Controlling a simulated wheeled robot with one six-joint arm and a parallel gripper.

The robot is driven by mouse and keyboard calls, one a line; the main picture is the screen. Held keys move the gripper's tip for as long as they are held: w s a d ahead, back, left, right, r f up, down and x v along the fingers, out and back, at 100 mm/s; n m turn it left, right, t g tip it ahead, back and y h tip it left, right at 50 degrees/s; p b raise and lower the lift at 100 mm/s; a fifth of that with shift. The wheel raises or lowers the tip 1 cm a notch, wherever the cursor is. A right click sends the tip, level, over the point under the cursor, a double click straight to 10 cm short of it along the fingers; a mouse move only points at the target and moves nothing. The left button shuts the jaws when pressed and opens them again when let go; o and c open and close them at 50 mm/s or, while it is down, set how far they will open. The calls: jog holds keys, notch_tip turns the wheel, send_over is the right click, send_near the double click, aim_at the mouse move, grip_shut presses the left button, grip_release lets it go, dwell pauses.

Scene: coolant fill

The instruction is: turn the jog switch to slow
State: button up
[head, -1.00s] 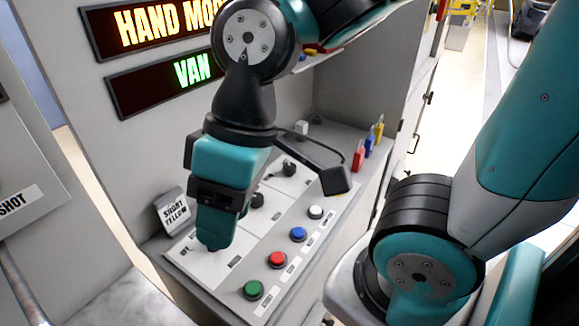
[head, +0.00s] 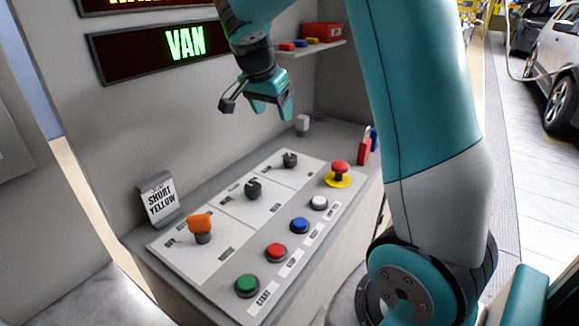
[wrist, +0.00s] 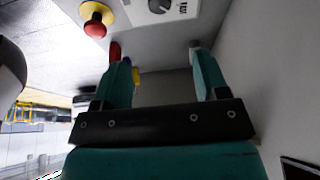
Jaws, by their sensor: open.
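Three rotary switches stand on white plates of the sloped panel: an orange-handled one (head: 200,228) at the near left, a black one (head: 253,188) in the middle and a black one (head: 290,160) at the far end. Their labels are too small to read, so I cannot tell which is the jog switch or its setting. My gripper (head: 271,112) is open and empty, raised above and behind the far black switch. In the wrist view its fingers (wrist: 160,55) are apart with nothing between them, and a black switch (wrist: 160,6) shows at the top edge.
A red mushroom button (head: 340,170) stands up at the panel's right. Green (head: 247,286), red (head: 276,253), blue (head: 299,225) and white (head: 319,202) buttons line the front. A "SHORT YELLOW" card (head: 158,198) stands at left. A shelf (head: 310,48) is close to my gripper.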

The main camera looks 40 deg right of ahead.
aim_at(290, 156)
jog(key=p+x, duration=0.1)
jog(key=x, duration=1.6)
jog(key=shift+d+f, duration=0.2)
jog(key=c, duration=0.9)
